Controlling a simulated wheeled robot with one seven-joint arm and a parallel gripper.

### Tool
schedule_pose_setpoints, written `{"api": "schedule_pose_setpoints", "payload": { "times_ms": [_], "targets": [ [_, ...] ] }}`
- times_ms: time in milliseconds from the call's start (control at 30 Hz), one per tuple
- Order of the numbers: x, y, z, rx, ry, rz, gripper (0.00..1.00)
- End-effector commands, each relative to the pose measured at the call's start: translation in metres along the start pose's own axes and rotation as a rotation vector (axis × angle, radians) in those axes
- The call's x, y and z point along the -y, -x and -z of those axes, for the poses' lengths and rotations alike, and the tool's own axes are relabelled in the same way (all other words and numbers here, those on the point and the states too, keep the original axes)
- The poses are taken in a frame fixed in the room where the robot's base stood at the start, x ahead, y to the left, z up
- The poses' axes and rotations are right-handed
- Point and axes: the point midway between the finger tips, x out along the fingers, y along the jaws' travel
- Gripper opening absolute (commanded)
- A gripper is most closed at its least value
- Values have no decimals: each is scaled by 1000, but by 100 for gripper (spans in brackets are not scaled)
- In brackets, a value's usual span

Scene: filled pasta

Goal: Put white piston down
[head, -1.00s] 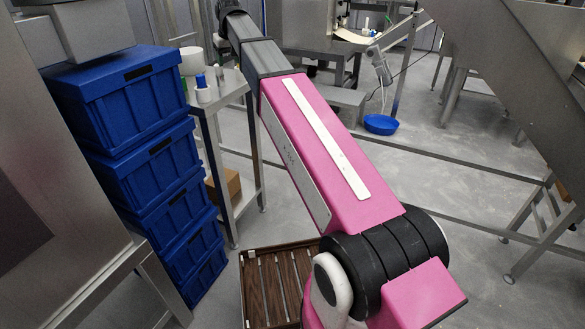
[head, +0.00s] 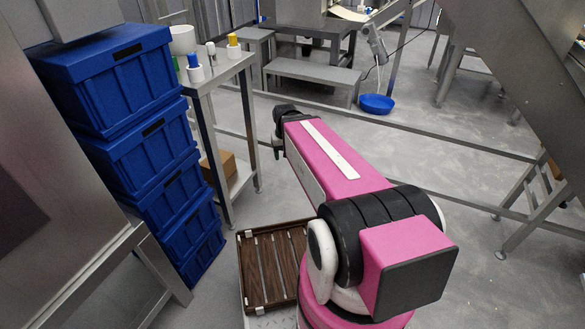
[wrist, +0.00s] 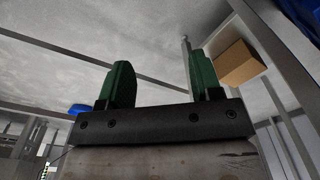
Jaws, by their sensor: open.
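My gripper shows in the wrist view (wrist: 160,70) with its two green fingers spread apart and nothing between them. In the head view only a small part of my gripper (head: 278,146) shows past the end of my pink arm, over open floor to the right of the metal side table (head: 222,76). On that table a white piston (head: 211,50) seems to stand upright in a white holder, between a blue-topped piece (head: 194,62) and a yellow-topped piece (head: 233,41). My gripper is well apart from them.
A white tub (head: 182,40) stands at the table's back left. A cardboard box (head: 219,168) sits on the lower shelf. Blue crates (head: 150,165) are stacked at left. A brown slatted tray (head: 248,270) lies near my base. A blue basin (head: 376,103) is on the floor.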

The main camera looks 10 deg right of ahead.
Motion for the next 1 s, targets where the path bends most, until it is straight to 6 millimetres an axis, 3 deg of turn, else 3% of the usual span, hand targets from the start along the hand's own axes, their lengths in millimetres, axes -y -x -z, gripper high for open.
{"api": "schedule_pose_setpoints", "payload": {
  "times_ms": [33,100,233,1000],
  "targets": [
    [-5,-9,-20,12,-12,-2,59],
    [-9,-18,-34,24,-24,-3,59],
    [-14,-28,-50,36,-39,-5,59],
    [-15,-31,-53,38,-42,-5,59]
  ]
}}
